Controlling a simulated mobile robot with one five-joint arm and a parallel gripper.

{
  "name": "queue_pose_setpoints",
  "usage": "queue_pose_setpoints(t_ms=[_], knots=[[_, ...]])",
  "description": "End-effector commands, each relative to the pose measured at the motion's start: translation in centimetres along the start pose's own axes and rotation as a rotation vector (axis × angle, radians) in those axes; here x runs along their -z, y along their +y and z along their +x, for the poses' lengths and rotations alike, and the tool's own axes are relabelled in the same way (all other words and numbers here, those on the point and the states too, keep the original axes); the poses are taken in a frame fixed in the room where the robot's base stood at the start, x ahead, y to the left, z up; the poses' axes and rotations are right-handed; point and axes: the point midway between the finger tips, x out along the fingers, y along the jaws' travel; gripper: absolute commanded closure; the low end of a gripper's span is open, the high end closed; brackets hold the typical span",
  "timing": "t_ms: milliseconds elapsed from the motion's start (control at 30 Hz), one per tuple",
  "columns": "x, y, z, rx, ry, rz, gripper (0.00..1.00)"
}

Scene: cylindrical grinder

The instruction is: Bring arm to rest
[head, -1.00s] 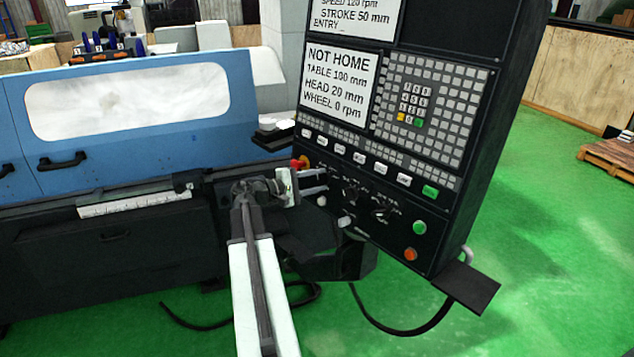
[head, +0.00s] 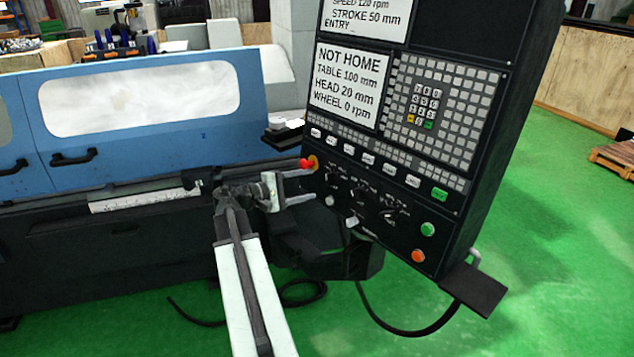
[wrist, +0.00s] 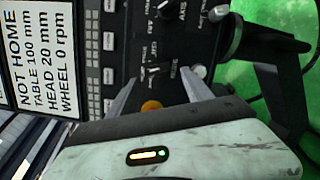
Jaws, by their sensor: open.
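My gripper (head: 306,187) is open and empty in the head view, at the lower left edge of the control panel (head: 400,130). Its two pale fingers point right, toward the panel's knobs. The red emergency stop button (head: 307,164) on its yellow base sits just above the upper finger. In the wrist view the two fingers (wrist: 158,95) are spread in front of the panel, with a patch of yellow between them. I cannot tell whether a finger touches the panel. My arm reaches up from the bottom of the head view.
The panel screen (head: 348,85) reads NOT HOME. The blue grinder guard (head: 215,140) stands at left, shut. A black shelf (head: 473,290) juts from the panel's lower corner. A black cable (head: 400,333) lies on the green floor. The floor at right is open, with a pallet (head: 612,160) beyond.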

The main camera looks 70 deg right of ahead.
Motion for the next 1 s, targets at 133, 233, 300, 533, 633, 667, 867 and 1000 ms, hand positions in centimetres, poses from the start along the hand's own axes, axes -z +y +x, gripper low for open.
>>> queue_pose_setpoints(t_ms=[133, 233, 300, 533, 633, 667, 867, 1000], knots=[[0.0, 0.0, -0.4, 0.0, -0.001, 0.0, 0.41], [0.0, 0.0, -0.4, 0.0, -0.001, 0.0, 0.41], [0.0, 0.0, -0.4, 0.0, -0.001, 0.0, 0.41], [0.1, 0.0, -0.5, -0.001, 0.002, 0.0, 0.41], [1.3, 0.2, -2.9, -0.016, 0.039, -0.004, 0.41], [2.0, 0.3, -4.4, -0.024, 0.061, -0.007, 0.41], [6.7, -1.5, -19.9, -0.044, 0.313, -0.034, 0.41], [8.0, -7.0, -30.9, 0.088, 0.519, -0.06, 0.41]])
